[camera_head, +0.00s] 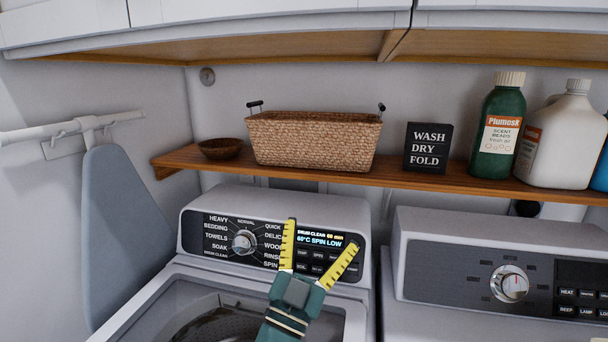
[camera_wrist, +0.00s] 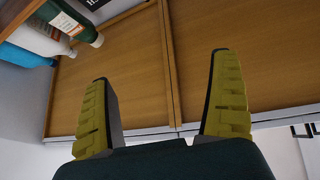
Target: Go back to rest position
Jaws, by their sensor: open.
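My gripper (camera_head: 320,246) has yellow fingers and a dark green body. In the head view it shows in front of the washer's control panel, with its fingers spread and pointing up. It is open and nothing is between its fingers. In the wrist view its two yellow fingers (camera_wrist: 166,108) stand apart against the wooden underside of the upper cabinets (camera_wrist: 125,70). The washer (camera_head: 192,283) stands at lower middle with a lit display and a dial (camera_head: 244,242). My gripper hides part of the washer's panel and front.
A wooden shelf (camera_head: 400,177) holds a small bowl (camera_head: 220,149), a wicker basket (camera_head: 312,140), a black sign (camera_head: 428,148) and bottles, including a green one (camera_head: 497,130). The dryer (camera_head: 450,235) is at right. An ironing board (camera_head: 120,220) hangs at left. White cabinets (camera_head: 270,10) hang above.

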